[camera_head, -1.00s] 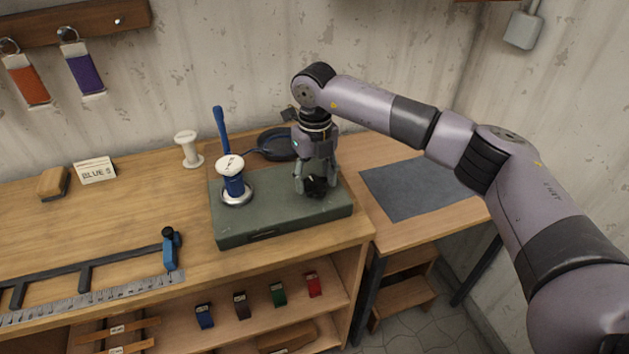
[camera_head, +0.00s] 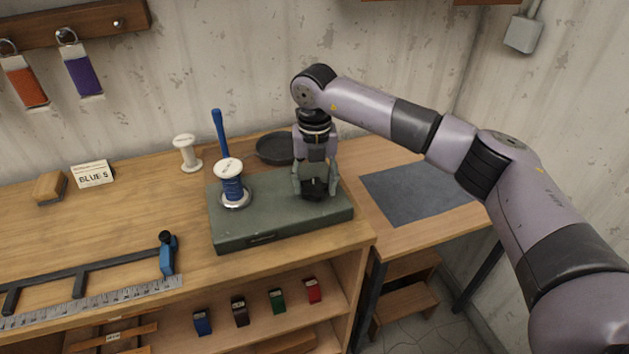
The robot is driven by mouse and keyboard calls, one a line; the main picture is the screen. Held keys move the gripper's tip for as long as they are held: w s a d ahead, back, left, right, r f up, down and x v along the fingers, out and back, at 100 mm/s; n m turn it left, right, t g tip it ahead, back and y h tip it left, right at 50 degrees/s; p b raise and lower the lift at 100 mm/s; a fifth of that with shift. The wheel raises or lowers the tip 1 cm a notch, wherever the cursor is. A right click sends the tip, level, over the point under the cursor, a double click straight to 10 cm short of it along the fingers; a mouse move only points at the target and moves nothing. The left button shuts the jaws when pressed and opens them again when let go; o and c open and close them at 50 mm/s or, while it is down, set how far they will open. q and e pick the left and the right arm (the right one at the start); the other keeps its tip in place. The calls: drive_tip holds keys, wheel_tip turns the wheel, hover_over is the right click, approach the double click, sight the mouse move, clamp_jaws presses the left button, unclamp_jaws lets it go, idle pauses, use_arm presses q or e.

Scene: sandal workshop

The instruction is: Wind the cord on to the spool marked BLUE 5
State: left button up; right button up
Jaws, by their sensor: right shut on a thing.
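A white-flanged spool (camera_head: 229,182) wound with blue cord stands upright on a metal disc at the left of a green winder box (camera_head: 270,235). A card reading BLUE 5 (camera_head: 93,173) stands on the bench further left. A dark shallow pan (camera_head: 275,148) sits behind the box and looks empty; its right edge is hidden by my right gripper. My right gripper (camera_head: 315,190) points down over the right part of the box, shut on a small black part, perhaps a crank knob. The fingers hide most of that part. My left gripper is out of view.
An empty white spool (camera_head: 186,153) and an upright blue rod (camera_head: 221,134) stand behind the box. A wooden block (camera_head: 50,187), a ruler (camera_head: 95,302) and a black rail with a blue clamp (camera_head: 167,256) lie left. A grey mat (camera_head: 418,192) at right is bare.

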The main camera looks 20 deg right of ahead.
sight(315, 185)
drive_tip(key=shift+w+r, duration=0.1)
drive_tip(key=o, duration=1.2)
drive_tip(key=shift+c, duration=0.2)
wheel_tip(315, 185, up, 12)
